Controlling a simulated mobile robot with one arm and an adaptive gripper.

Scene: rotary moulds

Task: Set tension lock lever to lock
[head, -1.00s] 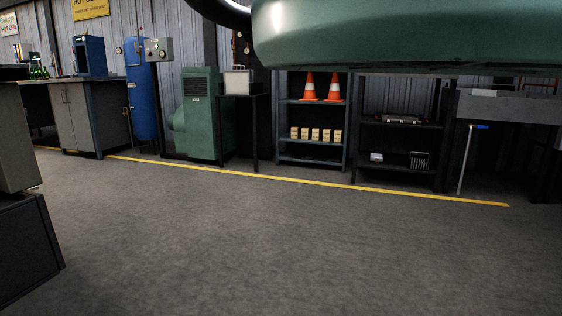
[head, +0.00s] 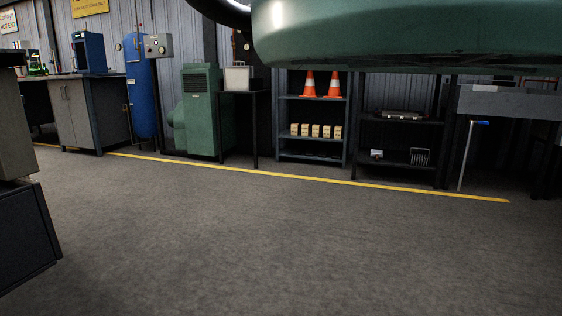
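No tension lock lever can be made out in the head view. My gripper is not in view. A large green curved surface close to the camera blocks the upper right, and I cannot tell what it belongs to. A thin rod with a blue top (head: 462,155) stands near the bench at the right; I cannot tell what it is.
Grey floor (head: 290,230) is open up to a yellow line (head: 300,178). Beyond it are a grey cabinet (head: 77,110), a blue tank (head: 138,95), a green machine (head: 201,125) and shelves with orange cones (head: 308,85). A dark block (head: 28,235) stands close at left.

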